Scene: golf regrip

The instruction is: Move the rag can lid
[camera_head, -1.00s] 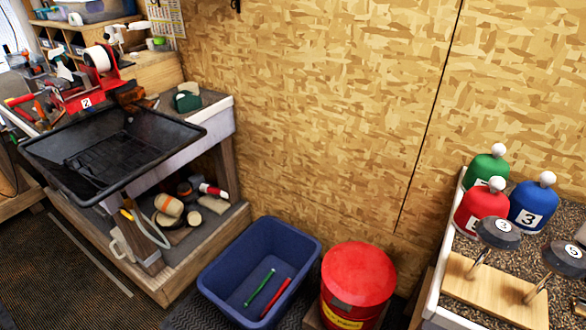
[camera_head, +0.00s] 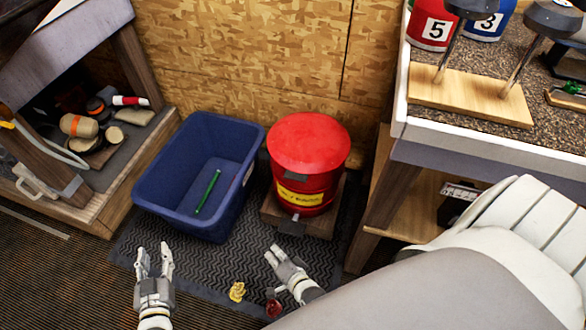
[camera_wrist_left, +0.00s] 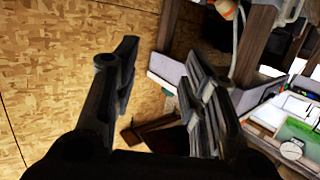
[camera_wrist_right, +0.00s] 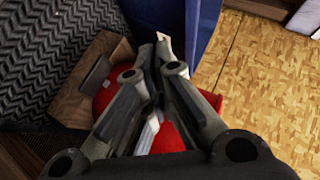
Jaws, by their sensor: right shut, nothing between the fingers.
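The red rag can (camera_head: 290,185) stands on a low wooden base with its round red lid (camera_head: 308,143) lying flat on top, and it looks closed. A yellow label is on its front.
The blue bin (camera_head: 160,190), holding a green stick (camera_head: 208,190), stands left of the can. A workbench (camera_head: 500,155) is close on the right, a wooden shelf (camera_head: 85,200) on the left. Small yellow (camera_head: 237,291) and red (camera_head: 273,306) items are near my right gripper.

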